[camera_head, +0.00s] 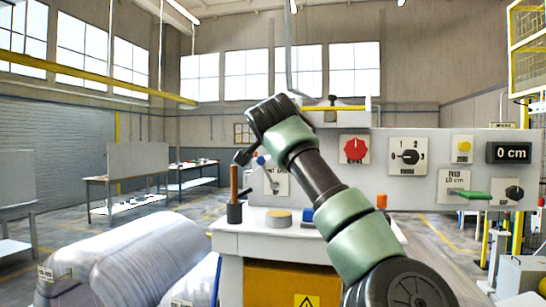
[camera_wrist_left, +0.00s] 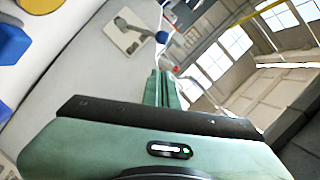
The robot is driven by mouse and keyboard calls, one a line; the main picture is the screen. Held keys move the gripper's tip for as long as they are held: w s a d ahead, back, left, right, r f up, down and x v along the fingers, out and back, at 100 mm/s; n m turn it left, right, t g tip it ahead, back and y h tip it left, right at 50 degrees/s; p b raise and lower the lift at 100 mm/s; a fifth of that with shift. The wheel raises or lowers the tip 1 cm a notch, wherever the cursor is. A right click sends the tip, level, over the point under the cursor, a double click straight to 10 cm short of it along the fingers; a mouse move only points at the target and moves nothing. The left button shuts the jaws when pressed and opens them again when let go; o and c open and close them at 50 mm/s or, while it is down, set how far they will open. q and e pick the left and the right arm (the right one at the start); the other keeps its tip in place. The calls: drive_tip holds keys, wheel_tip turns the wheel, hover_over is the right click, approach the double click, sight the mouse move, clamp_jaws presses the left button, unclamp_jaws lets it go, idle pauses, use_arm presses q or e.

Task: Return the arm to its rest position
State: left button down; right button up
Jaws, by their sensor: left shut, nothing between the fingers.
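My left arm rises from the bottom of the head view across the front of the grey control panel (camera_head: 430,180). My left gripper (camera_head: 241,158) is at its upper end, near the panel's left edge. In the left wrist view the green fingers (camera_wrist_left: 166,88) are together and empty. A lever with a blue knob (camera_wrist_left: 161,37) on a pale plate lies just beyond the fingertips; it also shows beside the gripper in the head view (camera_head: 261,160). I cannot tell whether they touch. My right gripper is not in view.
The panel carries a red knob (camera_head: 355,149), a dial (camera_head: 408,157), a green feed lever (camera_head: 472,194) and a display (camera_head: 512,152) reading 0 cm. Wrapped coils (camera_head: 130,260) lie lower left.

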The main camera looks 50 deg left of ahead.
use_arm(q)
drive_tip(key=shift+s+d+r, duration=0.15)
drive_tip(key=shift+d, duration=0.5)
drive_tip(key=shift+a, duration=0.15)
